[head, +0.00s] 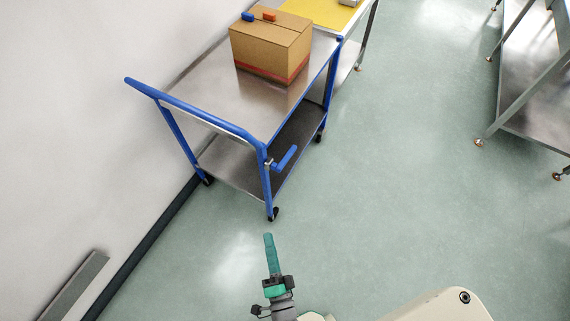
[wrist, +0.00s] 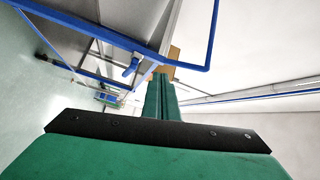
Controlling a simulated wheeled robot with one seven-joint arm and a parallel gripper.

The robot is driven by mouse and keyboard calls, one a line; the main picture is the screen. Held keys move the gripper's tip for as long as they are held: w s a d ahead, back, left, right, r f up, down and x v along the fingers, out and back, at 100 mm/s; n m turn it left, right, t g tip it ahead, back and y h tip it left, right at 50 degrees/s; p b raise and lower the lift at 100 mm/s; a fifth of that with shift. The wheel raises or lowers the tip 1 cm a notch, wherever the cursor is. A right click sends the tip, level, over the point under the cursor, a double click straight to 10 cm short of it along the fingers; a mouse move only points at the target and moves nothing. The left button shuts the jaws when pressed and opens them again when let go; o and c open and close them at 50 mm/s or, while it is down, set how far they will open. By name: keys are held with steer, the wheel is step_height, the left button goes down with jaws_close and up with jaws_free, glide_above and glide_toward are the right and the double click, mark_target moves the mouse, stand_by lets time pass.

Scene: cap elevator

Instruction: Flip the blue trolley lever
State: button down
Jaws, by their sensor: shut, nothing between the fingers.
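A steel trolley (head: 190,75) with a blue frame stands against the left wall in the head view. Its blue lever (head: 285,159) sticks out from the near right post, below the push handle. The lever also shows in the wrist view (wrist: 131,68), just up and left of my fingertips. My gripper (head: 268,238) is green and shut, with nothing in it. In the head view it is below the trolley's near right wheel in the picture, apart from the lever. In the wrist view the shut fingers (wrist: 160,82) point toward the trolley.
A cardboard box (head: 268,50) sits on the trolley's top, with a small blue piece and a small orange piece on it. A yellow-topped table (head: 318,12) stands behind the trolley. A steel table (head: 535,90) is at the right. The floor (head: 400,190) between is clear.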

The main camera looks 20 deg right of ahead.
mark_target(286, 162)
steer(key=w+d+f+m+g+h, duration=0.4)
steer(key=w+f+m+h, duration=0.2)
steer(key=w+m, duration=0.7)
steer(key=w+d+f+m+g+h, duration=0.35)
steer(key=w+f+m+h, duration=0.35)
steer(key=m, duration=0.9)
steer(key=shift+m+y, duration=0.3)
steer(key=shift+y, duration=0.5)
steer(key=shift+w+d+r, duration=0.85)
steer(key=shift+w+d, duration=0.4)
steer(key=shift+d, duration=0.3)
steer(key=shift+w+d+r, duration=0.8)
steer(key=shift+w+d, duration=0.5)
steer(key=shift+d, duration=0.25)
steer(key=shift+w+d+r, duration=0.85)
steer(key=shift+w+d, duration=0.4)
steer(key=shift+d, duration=0.3)
steer(key=shift+w+d+r, duration=0.25)
steer(key=shift+d+r, duration=0.1)
steer(key=shift+r, duration=0.15)
steer(key=shift+f, duration=0.1)
